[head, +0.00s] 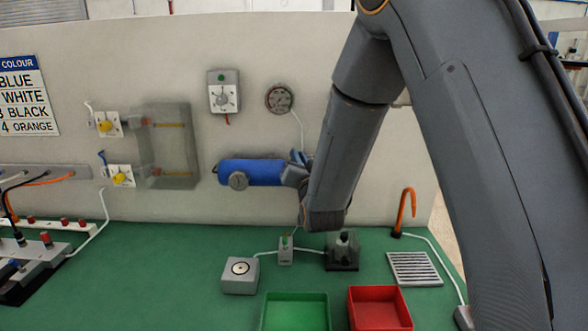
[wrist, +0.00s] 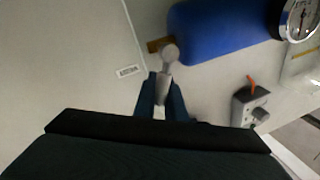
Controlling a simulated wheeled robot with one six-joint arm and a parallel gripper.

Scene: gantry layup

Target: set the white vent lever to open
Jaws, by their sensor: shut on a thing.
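The white vent lever (wrist: 168,56) looks pale grey in the wrist view, with a rounded end beside a brass fitting (wrist: 155,45) at the end of the blue tank (wrist: 215,32). My gripper (wrist: 160,88) is shut on the lever, its two dark blue fingers on either side of it. In the head view my gripper (head: 298,165) is at the right end of the blue tank (head: 260,172), mounted on the wall panel. The lever is hidden there behind my gripper and arm. I cannot read any open or closed marking for the lever.
A round gauge (head: 279,98) and a grey knob box (head: 224,92) sit above the tank. A clear cover (head: 178,172) is to its left. Below, the green bench holds a green tray (head: 295,296), a red tray (head: 378,291) and a grey box (head: 240,283).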

